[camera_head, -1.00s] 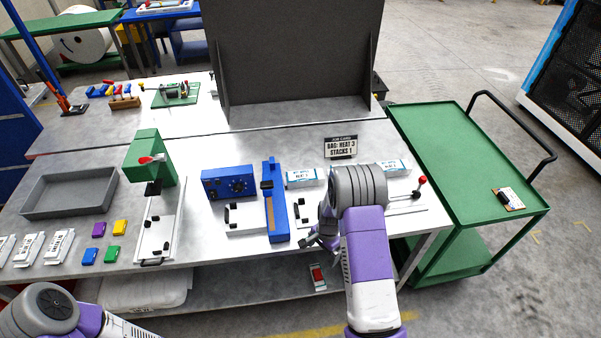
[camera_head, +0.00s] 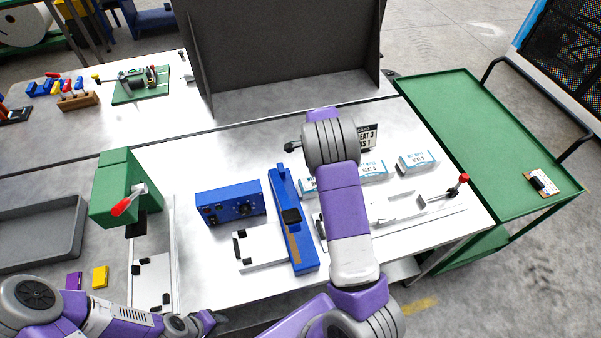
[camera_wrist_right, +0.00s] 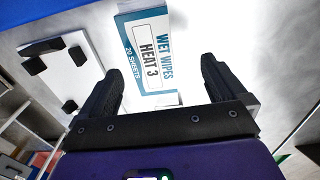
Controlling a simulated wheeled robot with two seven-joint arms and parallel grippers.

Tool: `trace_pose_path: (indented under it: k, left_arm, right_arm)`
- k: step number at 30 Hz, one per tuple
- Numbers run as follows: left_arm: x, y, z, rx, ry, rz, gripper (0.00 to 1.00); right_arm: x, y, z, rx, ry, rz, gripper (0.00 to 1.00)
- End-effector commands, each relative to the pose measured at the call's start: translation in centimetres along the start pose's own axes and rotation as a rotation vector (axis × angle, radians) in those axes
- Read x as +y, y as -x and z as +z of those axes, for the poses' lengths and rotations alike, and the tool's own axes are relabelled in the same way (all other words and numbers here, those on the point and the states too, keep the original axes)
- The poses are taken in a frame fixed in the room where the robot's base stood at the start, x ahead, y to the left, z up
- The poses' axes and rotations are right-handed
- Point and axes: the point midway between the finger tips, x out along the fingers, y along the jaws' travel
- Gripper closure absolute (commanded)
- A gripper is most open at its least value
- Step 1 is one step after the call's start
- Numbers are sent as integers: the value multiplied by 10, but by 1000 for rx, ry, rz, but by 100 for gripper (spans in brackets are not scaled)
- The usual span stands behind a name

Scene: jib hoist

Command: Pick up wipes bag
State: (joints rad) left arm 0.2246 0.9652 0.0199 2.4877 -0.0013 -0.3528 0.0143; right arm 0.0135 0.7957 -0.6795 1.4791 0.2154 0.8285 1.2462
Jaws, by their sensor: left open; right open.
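Wet wipes bags, white with blue print, lie on the metal bench in the head view. One (camera_head: 308,187) is partly behind my right arm, another (camera_head: 372,170) is just right of the arm, and a third (camera_head: 417,161) is further right. In the right wrist view a bag labelled "WET WIPES HEAT 3" (camera_wrist_right: 152,48) lies ahead of my open right gripper (camera_wrist_right: 160,76), between the lines of its fingers, with nothing gripped. In the head view that gripper is mostly hidden by its wrist. My left gripper (camera_head: 207,321) is open and empty at the bench's front edge.
A card (camera_head: 369,137) behind my right arm is partly hidden. A blue sealer-like device (camera_head: 292,225), blue control box (camera_head: 231,203) and green press (camera_head: 122,188) stand left. A green cart (camera_head: 490,140) adjoins the bench.

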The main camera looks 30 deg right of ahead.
Motion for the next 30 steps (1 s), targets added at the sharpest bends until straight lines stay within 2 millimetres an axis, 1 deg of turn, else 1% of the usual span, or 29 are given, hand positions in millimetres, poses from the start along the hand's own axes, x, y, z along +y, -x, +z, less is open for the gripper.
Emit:
trace_pose_path:
  k: [4,8,11,15,19,22,27,28,30]
  left_arm:
    - [-1,-2,2,-4,0,0,57]
    - [-1,-2,2,-4,0,0,57]
    - [-1,-2,2,-4,0,0,57]
    - [-1,-1,1,-3,0,0,57]
    - [-1,-2,1,-3,0,0,57]
    - [-1,-2,1,-3,0,0,57]
    - [-1,-2,1,-3,0,0,57]
    - [-1,-2,1,-3,0,0,57]
    - [-1,-2,1,-3,0,0,57]
  right_arm:
    - [0,-8,-3,1,-15,1,2]
    - [1,-23,-2,0,-15,2,2]
    - [3,-34,-3,0,-14,2,2]
    - [9,-56,-5,1,-13,3,2]
    - [8,-71,-5,1,-13,0,2]
    - [8,-75,-4,1,-12,-1,2]
    - [7,-74,-4,1,-12,-2,2]
    - [7,-74,-4,1,-12,-2,4]
    - [7,-74,-4,1,-12,-2,14]
